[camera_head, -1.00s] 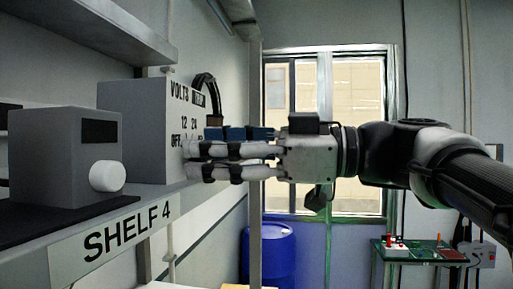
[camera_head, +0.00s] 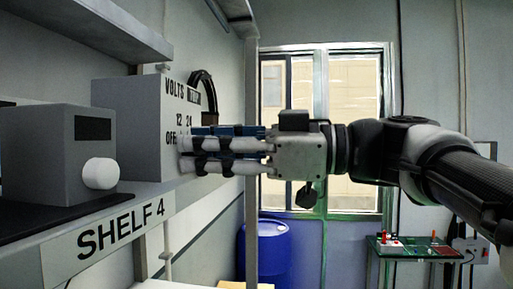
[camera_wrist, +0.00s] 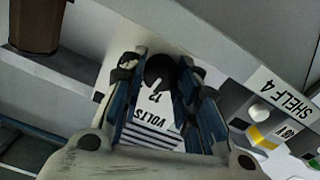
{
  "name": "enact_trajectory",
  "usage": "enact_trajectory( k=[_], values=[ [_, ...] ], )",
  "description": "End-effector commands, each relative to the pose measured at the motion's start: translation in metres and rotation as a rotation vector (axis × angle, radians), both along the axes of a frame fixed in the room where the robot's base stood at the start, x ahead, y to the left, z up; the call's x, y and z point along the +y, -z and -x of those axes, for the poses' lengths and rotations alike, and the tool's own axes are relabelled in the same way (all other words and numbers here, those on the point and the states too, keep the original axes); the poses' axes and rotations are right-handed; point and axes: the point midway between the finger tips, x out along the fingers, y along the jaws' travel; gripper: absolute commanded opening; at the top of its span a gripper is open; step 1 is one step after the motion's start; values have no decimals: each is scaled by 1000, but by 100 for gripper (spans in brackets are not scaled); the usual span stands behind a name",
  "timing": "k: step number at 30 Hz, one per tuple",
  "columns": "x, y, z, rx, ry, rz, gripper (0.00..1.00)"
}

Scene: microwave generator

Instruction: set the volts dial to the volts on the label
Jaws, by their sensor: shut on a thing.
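The grey generator (camera_head: 120,125) stands on the shelf, its face printed with VOLTS, 12, 24 and OFF. My gripper (camera_head: 183,154) reaches in from the right, and its fingers hide the dial in the head view. In the wrist view, the round black volts dial (camera_wrist: 160,69) sits between the fingertips of my gripper (camera_wrist: 158,72), which is shut on it. A white mark on the dial lies towards the printed 12.
A grey box (camera_head: 62,150) with a white knob (camera_head: 101,173) stands on the shelf (camera_head: 110,232) marked SHELF 4, left of the generator. A shelf post (camera_head: 251,205) rises behind my gripper. A black curved handle or cable (camera_head: 207,85) is by the generator. A blue barrel (camera_head: 268,248) stands below.

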Motion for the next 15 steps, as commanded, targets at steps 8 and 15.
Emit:
enact_trajectory(
  k=[8,15],
  values=[
    [0,0,0,21,0,-2,5],
    [0,1,0,138,0,-11,5]
  ],
)
